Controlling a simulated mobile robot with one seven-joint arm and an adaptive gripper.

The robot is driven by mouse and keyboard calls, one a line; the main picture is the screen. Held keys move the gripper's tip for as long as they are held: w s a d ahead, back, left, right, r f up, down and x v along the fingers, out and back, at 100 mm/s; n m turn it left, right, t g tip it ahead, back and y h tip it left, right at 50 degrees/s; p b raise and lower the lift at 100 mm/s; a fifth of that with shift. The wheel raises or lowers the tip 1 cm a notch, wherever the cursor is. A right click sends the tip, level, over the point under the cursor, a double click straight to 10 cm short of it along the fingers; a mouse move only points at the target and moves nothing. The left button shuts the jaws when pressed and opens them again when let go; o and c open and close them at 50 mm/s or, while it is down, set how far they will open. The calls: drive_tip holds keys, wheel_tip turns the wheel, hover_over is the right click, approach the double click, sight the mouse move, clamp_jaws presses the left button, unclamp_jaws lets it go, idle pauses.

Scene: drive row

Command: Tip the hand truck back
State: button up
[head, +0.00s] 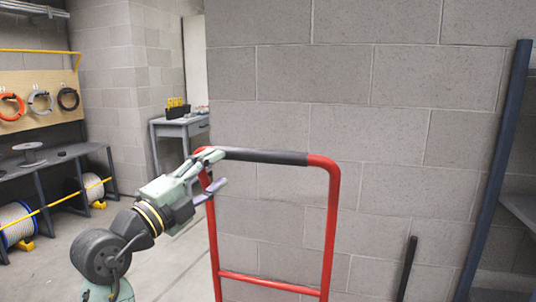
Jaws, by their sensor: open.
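The hand truck (328,230) stands in front of the block wall, with a red tubular frame and a dark grip sleeve (265,156) along its top bar. It looks upright. Its lower part is below the picture. My gripper (220,170) is at the upper left corner of the frame. Its fingers are apart, one near the left end of the top bar and the other lower, beside the left upright. I cannot tell whether either finger touches the frame.
A grey block wall (400,130) rises close behind the hand truck. A dark blue post (495,170) and a short dark bar (406,268) stand at right. At left are a workbench (60,160), cable spools (18,222) and a small table (180,126). Open floor (170,260) lies between.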

sight(254, 158)
drive_tip(key=shift+m+g+h, duration=0.5)
drive_tip(key=shift+m+g, duration=0.3)
drive_tip(key=shift+m, duration=0.1)
drive_tip(key=p+x, duration=0.1)
drive_tip(key=x, duration=0.2)
drive_tip(key=d+p+x, duration=0.1)
drive_tip(key=x, duration=0.3)
drive_tip(key=s+f+p+x, duration=0.1)
drive_tip(key=p+x, duration=0.1)
drive_tip(key=x, duration=0.2)
drive_tip(key=shift+d, duration=0.1)
drive_tip(key=shift+w+d, duration=0.45)
drive_tip(key=shift+w, duration=0.1)
drive_tip(key=shift+c, duration=0.3)
clamp_jaws()
